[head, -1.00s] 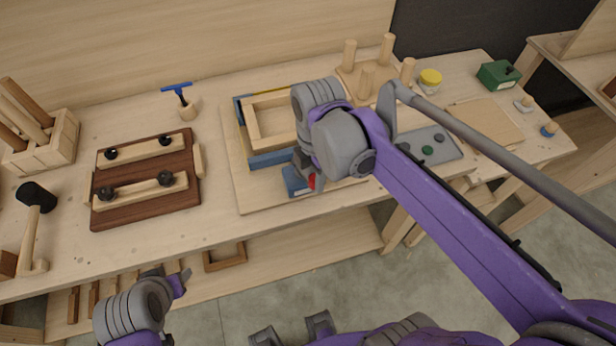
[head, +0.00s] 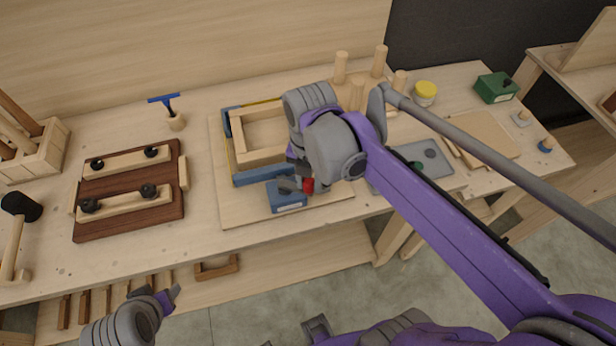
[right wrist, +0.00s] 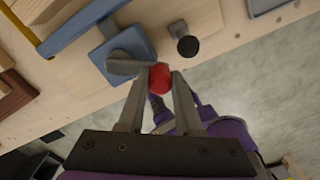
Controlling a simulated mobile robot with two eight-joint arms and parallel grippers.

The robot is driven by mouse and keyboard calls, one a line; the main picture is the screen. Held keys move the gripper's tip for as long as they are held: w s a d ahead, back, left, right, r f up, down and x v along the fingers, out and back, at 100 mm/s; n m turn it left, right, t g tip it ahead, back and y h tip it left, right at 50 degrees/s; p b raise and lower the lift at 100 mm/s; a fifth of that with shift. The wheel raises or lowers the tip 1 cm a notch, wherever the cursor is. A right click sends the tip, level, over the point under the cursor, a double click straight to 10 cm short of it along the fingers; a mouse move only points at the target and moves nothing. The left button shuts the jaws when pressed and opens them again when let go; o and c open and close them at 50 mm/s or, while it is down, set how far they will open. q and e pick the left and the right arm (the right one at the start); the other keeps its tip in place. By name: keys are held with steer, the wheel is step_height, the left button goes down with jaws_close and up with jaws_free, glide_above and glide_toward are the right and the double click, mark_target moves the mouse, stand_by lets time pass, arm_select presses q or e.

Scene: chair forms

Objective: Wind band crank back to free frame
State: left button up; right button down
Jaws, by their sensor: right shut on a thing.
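The band clamp's blue crank housing (head: 287,198) sits at the front edge of a pale board, before a light wooden frame (head: 236,153). Blue pads (head: 262,173) and a yellow band lie along the frame. A grey crank arm (right wrist: 126,67) lies across the housing and ends in a red knob (head: 308,185). My right gripper (right wrist: 161,72) is shut on this red knob (right wrist: 160,80), at the housing's right side. My right arm hides the frame's right side. My left gripper (head: 160,292) is low at the front, away from the clamp; its jaw gap is unclear.
A dark board with clamped strips (head: 130,208), a mallet (head: 18,225) and a blue T-handled tool (head: 173,115) stand left. A pegged block (head: 340,68), yellow-lidded jar (head: 425,92), grey tray (head: 435,160) and green box (head: 495,87) stand right. A shelf runs below.

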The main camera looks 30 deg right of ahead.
steer(key=shift+w+d+n, duration=0.15)
steer(key=shift+n, duration=0.15)
stand_by(0.4)
steer(key=c, duration=0.6)
jaws_free()
step_height(320, 180, up, 11)
steer(key=shift+p, duration=0.35)
steer(key=shift+f, duration=0.15)
